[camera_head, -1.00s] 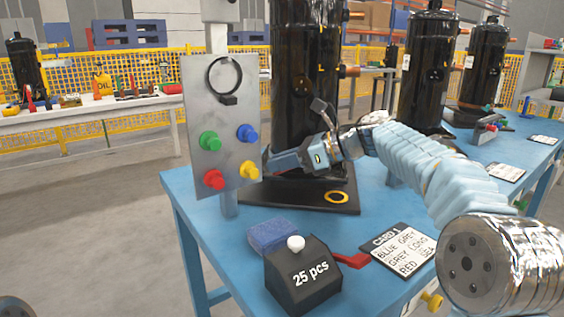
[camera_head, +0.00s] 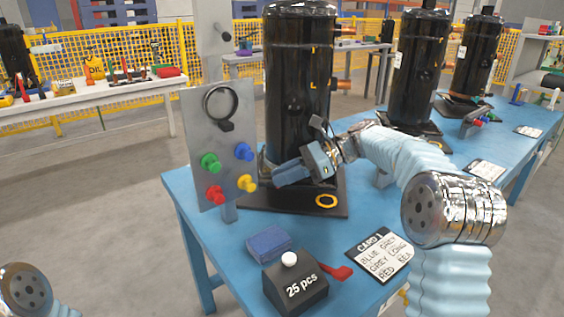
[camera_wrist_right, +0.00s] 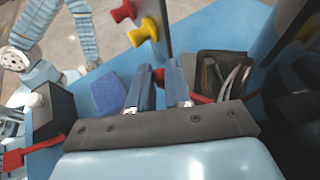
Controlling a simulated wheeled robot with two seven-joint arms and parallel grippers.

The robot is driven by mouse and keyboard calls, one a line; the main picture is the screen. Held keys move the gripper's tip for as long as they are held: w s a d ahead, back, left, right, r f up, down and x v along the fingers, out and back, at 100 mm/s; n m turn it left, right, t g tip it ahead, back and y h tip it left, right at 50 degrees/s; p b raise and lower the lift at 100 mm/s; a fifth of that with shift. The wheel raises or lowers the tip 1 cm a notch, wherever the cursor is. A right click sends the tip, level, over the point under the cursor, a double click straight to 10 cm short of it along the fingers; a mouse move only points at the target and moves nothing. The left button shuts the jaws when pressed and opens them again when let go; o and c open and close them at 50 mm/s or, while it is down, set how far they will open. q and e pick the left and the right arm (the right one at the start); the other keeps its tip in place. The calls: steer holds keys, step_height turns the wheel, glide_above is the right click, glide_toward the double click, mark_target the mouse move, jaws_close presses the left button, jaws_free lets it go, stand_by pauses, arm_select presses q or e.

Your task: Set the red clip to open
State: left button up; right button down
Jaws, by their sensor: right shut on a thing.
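My right gripper (camera_head: 282,179) is low beside the black compressor (camera_head: 298,100), just right of the panel. In the right wrist view its fingers (camera_wrist_right: 159,74) are close together on a small red piece (camera_wrist_right: 158,76) that shows between the tips; this looks like the red clip, mostly hidden by the fingers. More red (camera_wrist_right: 203,98) shows right of the fingers, and I cannot tell whether it belongs to the same clip. In the head view the clip is hidden behind the gripper. My left gripper is out of view.
A grey panel (camera_head: 197,130) with red, green, blue and yellow knobs stands left of the gripper. A black "25 pcs" box (camera_head: 297,290), a blue sponge (camera_head: 267,242), a red piece (camera_head: 338,271) and a lettered card (camera_head: 380,256) lie in front on the blue table (camera_head: 222,265).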

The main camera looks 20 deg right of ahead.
steer(key=c, duration=1.1)
jaws_free()
steer(key=shift+d, duration=0.1)
steer(key=p+v, duration=0.2)
steer(key=v, duration=1.1)
steer(key=shift+d, duration=0.35)
